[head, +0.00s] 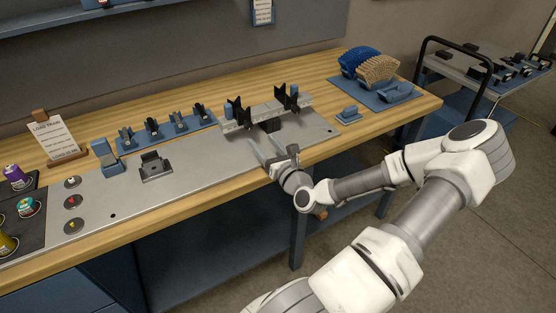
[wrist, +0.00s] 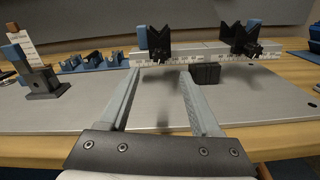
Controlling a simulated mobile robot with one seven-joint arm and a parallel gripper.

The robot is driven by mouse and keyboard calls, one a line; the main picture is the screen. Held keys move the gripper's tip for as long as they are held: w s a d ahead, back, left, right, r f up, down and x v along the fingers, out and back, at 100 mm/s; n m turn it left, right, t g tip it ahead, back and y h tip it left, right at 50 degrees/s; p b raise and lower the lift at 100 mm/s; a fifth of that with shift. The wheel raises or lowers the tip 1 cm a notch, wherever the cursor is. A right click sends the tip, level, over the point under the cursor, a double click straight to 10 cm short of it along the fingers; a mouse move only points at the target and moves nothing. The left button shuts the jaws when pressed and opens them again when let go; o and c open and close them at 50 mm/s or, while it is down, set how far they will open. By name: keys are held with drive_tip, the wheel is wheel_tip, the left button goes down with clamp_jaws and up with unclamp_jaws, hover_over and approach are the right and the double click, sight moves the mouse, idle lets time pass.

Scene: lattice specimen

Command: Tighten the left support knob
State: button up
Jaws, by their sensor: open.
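A pale rail with ruler markings (wrist: 200,52) carries two black V-shaped supports. The left support (wrist: 160,38) stands near the rail's left end, and it also shows in the head view (head: 237,109). Its dark knob seems to be the small black part low on its front (wrist: 163,56); its exact shape is too small to tell. The right support (wrist: 240,36) has a similar dark part on its front. My gripper (wrist: 160,78) is open and empty in front of the rail, its fingers pointing towards the left support and apart from it. In the head view my gripper (head: 272,146) is over the metal plate.
The metal plate (head: 185,190) is clear in front of the rail. A dark block (wrist: 206,74) sits under the rail. A black bracket (head: 155,168) and a row of small holders (head: 165,128) stand left. Blue and tan blocks (head: 370,67) are at right.

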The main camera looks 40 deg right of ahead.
drive_tip(key=v, duration=0.8)
drive_tip(key=shift+d, duration=0.1)
